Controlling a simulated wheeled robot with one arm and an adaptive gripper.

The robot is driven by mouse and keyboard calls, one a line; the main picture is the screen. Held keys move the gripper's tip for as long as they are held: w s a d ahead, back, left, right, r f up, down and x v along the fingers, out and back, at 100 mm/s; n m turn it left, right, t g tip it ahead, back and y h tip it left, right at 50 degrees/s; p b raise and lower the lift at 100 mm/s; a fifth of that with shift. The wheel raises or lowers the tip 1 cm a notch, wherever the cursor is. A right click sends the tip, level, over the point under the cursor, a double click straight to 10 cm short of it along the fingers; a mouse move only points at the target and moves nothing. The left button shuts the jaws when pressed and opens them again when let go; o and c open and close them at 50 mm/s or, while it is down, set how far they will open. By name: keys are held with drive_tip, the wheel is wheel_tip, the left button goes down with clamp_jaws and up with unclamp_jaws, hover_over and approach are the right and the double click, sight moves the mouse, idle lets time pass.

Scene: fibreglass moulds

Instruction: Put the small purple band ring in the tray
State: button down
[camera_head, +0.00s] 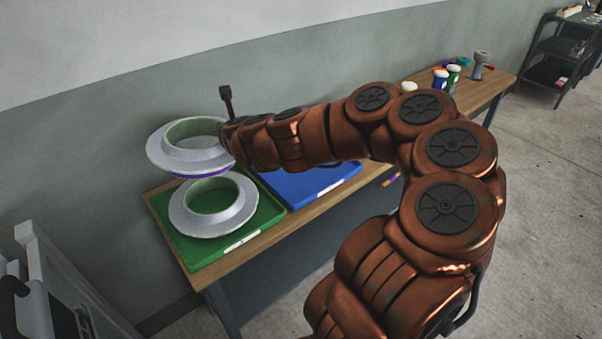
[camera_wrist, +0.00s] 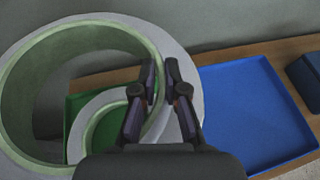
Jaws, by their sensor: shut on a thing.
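A grey flanged ring with a pale green inside (camera_head: 160,155) is held in the air above the green tray (camera_head: 262,222). A purple band shows under its rim in the head view. My gripper (camera_wrist: 161,72) is shut on the ring's right wall, one finger inside and one outside. In the head view my arm and the ring largely hide the fingers. A second grey flanged ring (camera_head: 182,216) lies in the green tray, below the held one; no purple band shows on it. A blue tray (camera_head: 325,183), empty where visible, sits right of the green one.
Both trays rest on a wooden table (camera_head: 262,251) against the wall. A dark blue block (camera_wrist: 306,78) stands right of the blue tray. Several small containers (camera_head: 440,79) stand at the table's far end. A dark shelf (camera_head: 560,48) stands beyond it.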

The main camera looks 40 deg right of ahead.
drive_tip(key=s+d+f+b, duration=0.4)
drive_tip(key=s+d+b, duration=0.1)
drive_tip(key=d+b, duration=0.1)
drive_tip(key=s+d+f+n+y+b, duration=0.1)
drive_tip(key=s+d+f+b, duration=0.3)
drive_tip(key=d, duration=0.5)
drive_tip(key=s+d+f+n+b, duration=0.1)
drive_tip(key=s+d+f+b, duration=0.3)
drive_tip(key=s+d+b, duration=0.3)
drive_tip(key=shift+s+d+f+b, duration=0.1)
drive_tip(key=shift+s+d+b, duration=0.1)
drive_tip(key=shift+s+b, duration=0.1)
drive_tip(key=shift+w+d+f, duration=0.8)
drive_tip(key=shift+w+d, duration=0.6)
drive_tip(key=shift+w, duration=0.85)
drive_tip(key=shift+w+d+f, duration=0.8)
drive_tip(key=shift+w+d, duration=0.55)
drive_tip(key=shift+w, duration=0.95)
drive_tip(key=shift+w+d+f, duration=0.8)
drive_tip(key=shift+w+d, duration=0.6)
drive_tip(key=shift+w, duration=0.85)
drive_tip(key=shift+f+b, duration=0.1)
drive_tip(key=shift+b, duration=0.2)
drive_tip(key=c, duration=1.2)
unclamp_jaws()
